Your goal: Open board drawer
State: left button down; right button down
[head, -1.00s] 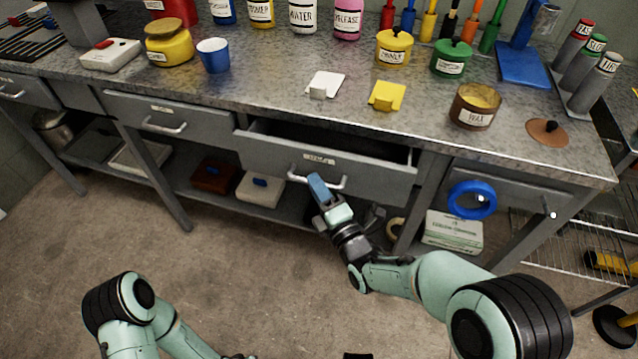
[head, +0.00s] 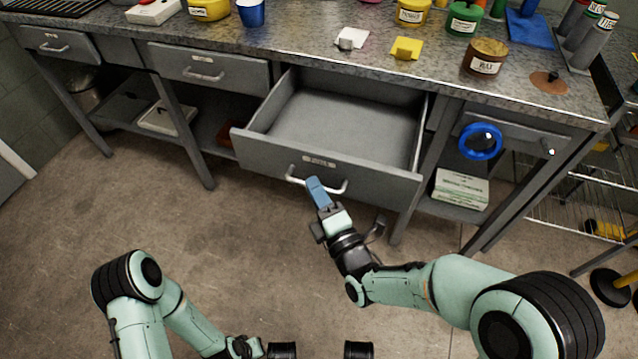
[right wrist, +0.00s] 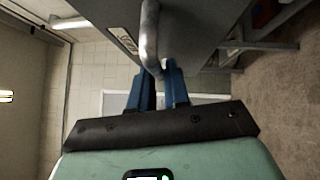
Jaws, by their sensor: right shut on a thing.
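The board drawer (head: 330,177) is a grey metal drawer under the bench and stands well out from it. Its inside (head: 345,125) looks empty, and its label is too small to read. My right gripper (head: 316,188) is shut on the drawer's bar handle (head: 335,188). In the right wrist view the blue fingers (right wrist: 160,85) are at the handle (right wrist: 150,40), by the drawer front (right wrist: 190,30). My left arm (head: 165,310) is low at the left, away from the bench; its fingers do not show clearly.
Two shut drawers (head: 205,68) are to the left. A blue tape ring (head: 481,141) hangs at the drawer on the right. The bench top (head: 310,45) holds a yellow block (head: 406,48), a wax tin (head: 484,58) and several other containers. The floor in front (head: 250,240) is clear.

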jog(key=shift+s+a, duration=0.15)
jog(key=shift+s, duration=0.35)
jog(key=c, duration=1.2)
grip_release()
jog(key=shift+o, duration=0.2)
